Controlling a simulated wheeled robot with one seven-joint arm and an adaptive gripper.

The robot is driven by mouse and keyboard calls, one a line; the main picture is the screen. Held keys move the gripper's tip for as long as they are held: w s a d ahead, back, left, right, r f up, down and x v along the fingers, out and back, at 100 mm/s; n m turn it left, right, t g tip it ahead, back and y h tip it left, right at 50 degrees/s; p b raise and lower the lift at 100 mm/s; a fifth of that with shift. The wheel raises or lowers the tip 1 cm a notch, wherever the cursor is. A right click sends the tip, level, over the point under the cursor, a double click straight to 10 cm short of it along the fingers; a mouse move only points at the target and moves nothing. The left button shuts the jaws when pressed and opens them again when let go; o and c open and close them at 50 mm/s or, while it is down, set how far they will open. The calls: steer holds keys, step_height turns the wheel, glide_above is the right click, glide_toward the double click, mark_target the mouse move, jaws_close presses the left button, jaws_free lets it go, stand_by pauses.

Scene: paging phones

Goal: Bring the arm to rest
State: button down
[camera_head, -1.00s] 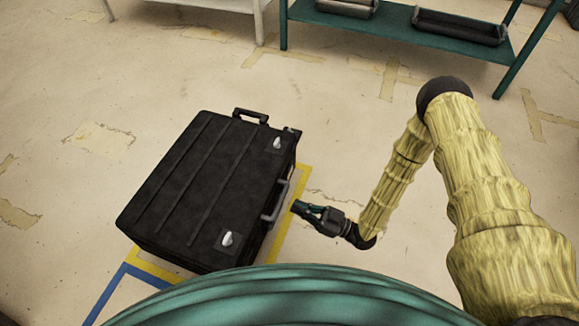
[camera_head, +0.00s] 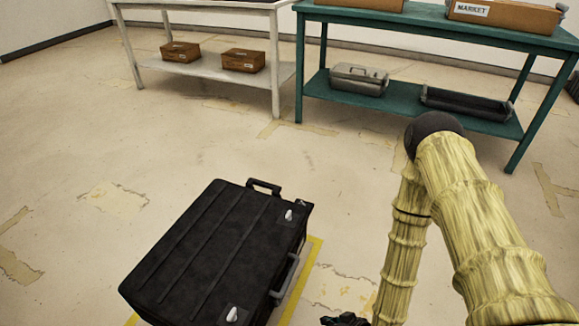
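My arm, in a yellow ribbed cover, comes in at the right of the head view and bends down at a dark elbow. My gripper (camera_head: 345,320) is at the bottom edge, mostly cut off by the frame, so its fingers cannot be judged. It is low, to the right of a black case and apart from it in the picture. The black case (camera_head: 215,250) lies on the floor with ribs on its top, silver latches and handles. Its lower end is near the frame's bottom edge.
A yellow floor line (camera_head: 304,280) runs along the case. A green shelf table (camera_head: 420,24) stands behind, with a grey box (camera_head: 358,79), a black tray (camera_head: 466,105) and a "MARKET" box (camera_head: 503,14). A white table (camera_head: 210,82) holds two brown boxes. The floor between is bare.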

steer(key=s+d+r+m+g+h+p, duration=0.1)
steer(key=s+d+r+m+g+h, duration=0.2)
steer(key=s+d, duration=0.35)
steer(key=s+d+r+m+g+h+p, duration=0.1)
steer(key=s+d+r+m+g+h, duration=0.2)
steer(key=s, duration=0.6)
step_height(320, 180, up, 31)
steer(key=d+n+p, duration=0.1)
steer(key=p, duration=2.9)
steer(key=shift+f+t+p, duration=0.15)
steer(key=shift+t+p, duration=0.15)
steer(key=shift+p, duration=0.1)
